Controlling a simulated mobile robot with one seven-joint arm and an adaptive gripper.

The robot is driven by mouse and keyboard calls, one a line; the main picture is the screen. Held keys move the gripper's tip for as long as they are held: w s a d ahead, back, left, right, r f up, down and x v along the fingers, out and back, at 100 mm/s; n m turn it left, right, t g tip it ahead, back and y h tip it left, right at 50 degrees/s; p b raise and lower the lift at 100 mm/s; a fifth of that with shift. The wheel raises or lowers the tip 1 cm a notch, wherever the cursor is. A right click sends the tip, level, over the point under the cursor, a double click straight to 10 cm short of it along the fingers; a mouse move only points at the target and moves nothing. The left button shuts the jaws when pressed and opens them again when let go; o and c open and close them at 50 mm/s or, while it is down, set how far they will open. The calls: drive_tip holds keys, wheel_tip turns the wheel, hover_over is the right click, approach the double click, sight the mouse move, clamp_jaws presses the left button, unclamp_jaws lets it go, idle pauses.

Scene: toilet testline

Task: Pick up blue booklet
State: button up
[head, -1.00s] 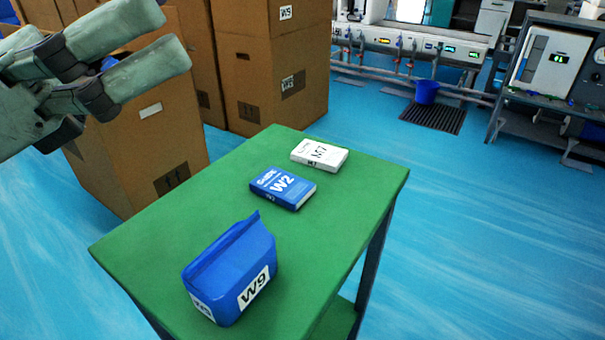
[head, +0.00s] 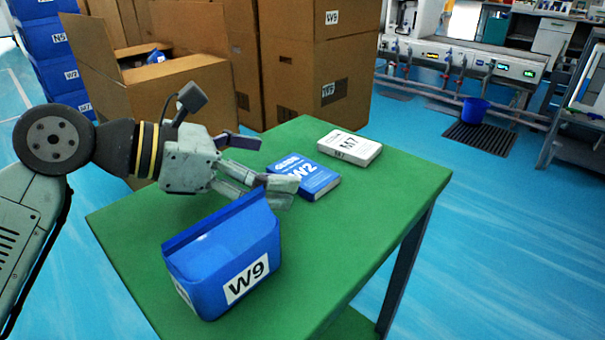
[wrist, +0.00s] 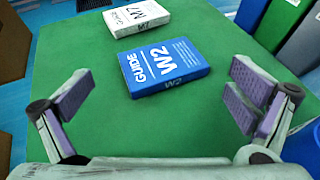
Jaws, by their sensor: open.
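The blue booklet (head: 318,181), marked W2, lies flat on the green table (head: 400,180). In the wrist view the booklet (wrist: 165,66) is ahead of my gripper, roughly centred between the fingers and beyond their tips. My gripper (head: 266,165) is open and empty, above the table and to the left of the booklet. In the head view one finger covers part of the booklet's left side. In the wrist view the open fingers (wrist: 158,97) show purple pads facing inward.
A white M7 booklet (head: 350,147) lies just behind the blue one. A blue W9 bag (head: 225,262) stands at the table's front, close to my gripper. Cardboard boxes (head: 315,70) stand behind the table. The table's right side is clear.

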sight(296, 173)
drive_tip(key=shift+x, duration=1.8)
drive_tip(key=shift+f, duration=0.1)
drive_tip(key=shift+s+f, duration=0.1)
drive_tip(key=shift+s, duration=0.05)
drive_tip(key=c, duration=1.1)
